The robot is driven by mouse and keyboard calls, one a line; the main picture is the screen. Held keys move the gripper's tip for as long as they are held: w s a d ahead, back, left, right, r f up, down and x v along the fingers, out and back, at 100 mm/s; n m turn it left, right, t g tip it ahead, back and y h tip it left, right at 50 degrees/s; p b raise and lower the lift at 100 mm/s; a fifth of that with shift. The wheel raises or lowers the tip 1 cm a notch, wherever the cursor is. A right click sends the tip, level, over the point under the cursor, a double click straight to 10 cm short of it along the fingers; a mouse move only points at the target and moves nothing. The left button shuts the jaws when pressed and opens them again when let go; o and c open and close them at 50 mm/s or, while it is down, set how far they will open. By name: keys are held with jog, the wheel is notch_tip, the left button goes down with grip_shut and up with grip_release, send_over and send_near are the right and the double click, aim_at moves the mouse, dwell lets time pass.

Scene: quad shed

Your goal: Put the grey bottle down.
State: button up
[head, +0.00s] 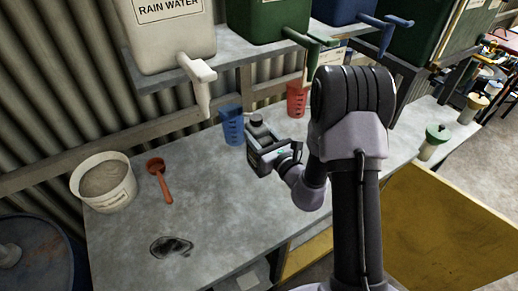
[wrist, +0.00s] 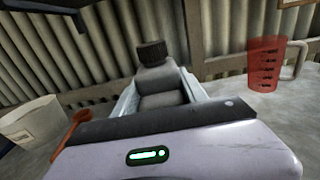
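The grey bottle (wrist: 158,75) with its dark ribbed cap stands upright between the two fingers of my gripper (wrist: 160,98) in the wrist view. The fingers press on both its sides, so my gripper is shut on it. In the head view my gripper (head: 264,146) is over the grey bench, and the bottle's dark top (head: 257,121) shows above it. The bottle's lower part is hidden by my gripper, so I cannot tell whether its base touches the bench.
A blue jug (head: 232,127) stands close behind my gripper and a red jug (head: 297,100) farther right. A white tub (head: 104,183), an orange scoop (head: 159,178) and a dark wet patch (head: 171,247) are on the bench's left. The bench (head: 215,205) is clear between. Tank taps hang above.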

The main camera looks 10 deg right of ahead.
grip_shut()
jog(key=shift+r, duration=0.1)
